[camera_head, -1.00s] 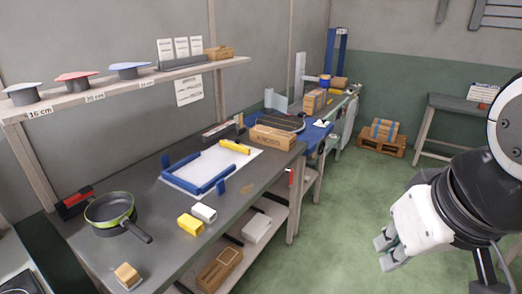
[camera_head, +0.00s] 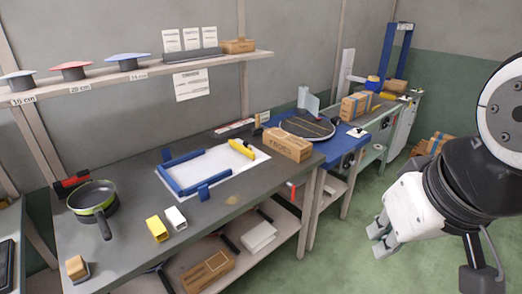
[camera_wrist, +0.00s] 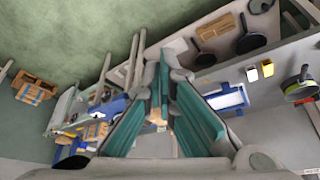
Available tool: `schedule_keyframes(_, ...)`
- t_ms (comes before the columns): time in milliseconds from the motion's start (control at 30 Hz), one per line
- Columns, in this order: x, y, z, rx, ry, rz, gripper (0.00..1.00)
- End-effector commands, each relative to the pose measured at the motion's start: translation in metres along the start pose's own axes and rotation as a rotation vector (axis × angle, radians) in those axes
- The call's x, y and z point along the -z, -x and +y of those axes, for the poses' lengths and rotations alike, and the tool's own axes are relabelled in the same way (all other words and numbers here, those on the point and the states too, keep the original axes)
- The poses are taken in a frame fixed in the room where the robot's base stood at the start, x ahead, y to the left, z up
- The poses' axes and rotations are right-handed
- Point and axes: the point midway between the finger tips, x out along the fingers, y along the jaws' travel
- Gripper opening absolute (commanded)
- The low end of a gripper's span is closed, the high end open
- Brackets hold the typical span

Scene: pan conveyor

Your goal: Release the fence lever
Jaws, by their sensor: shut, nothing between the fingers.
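A blue fence (camera_head: 207,165) stands around part of a white plate (camera_head: 228,181) on the grey workbench, with small blue tabs (camera_head: 203,192) beside it. A yellow piece (camera_head: 241,149) sits at the plate's far right end. A small red part (camera_head: 292,186) shows at the bench's front edge. I cannot tell which of these is the fence lever. My gripper (camera_head: 380,241) is shut and empty, out over the floor to the right of the bench and apart from it. Its fingers fill the middle of the wrist view (camera_wrist: 163,115), where the blue fence (camera_wrist: 228,97) shows small.
A frying pan (camera_head: 93,199), a yellow block (camera_head: 157,229), a white block (camera_head: 176,218) and a cardboard box (camera_head: 288,144) stand on the bench. A shelf (camera_head: 140,79) hangs above. A blue table (camera_head: 340,142) adjoins at the right. Green floor (camera_head: 330,262) is clear in front.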

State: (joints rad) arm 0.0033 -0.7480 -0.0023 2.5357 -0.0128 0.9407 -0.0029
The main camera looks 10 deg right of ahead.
Motion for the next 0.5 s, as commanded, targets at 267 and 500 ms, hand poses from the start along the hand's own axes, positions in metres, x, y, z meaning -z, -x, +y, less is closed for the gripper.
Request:
schedule_keyframes(267,0.0,0.0,0.0,0.0,0.0,0.0,0.0)
schedule_keyframes(500,0.009,-0.025,0.009,-0.043,0.08,-0.083,0.0)
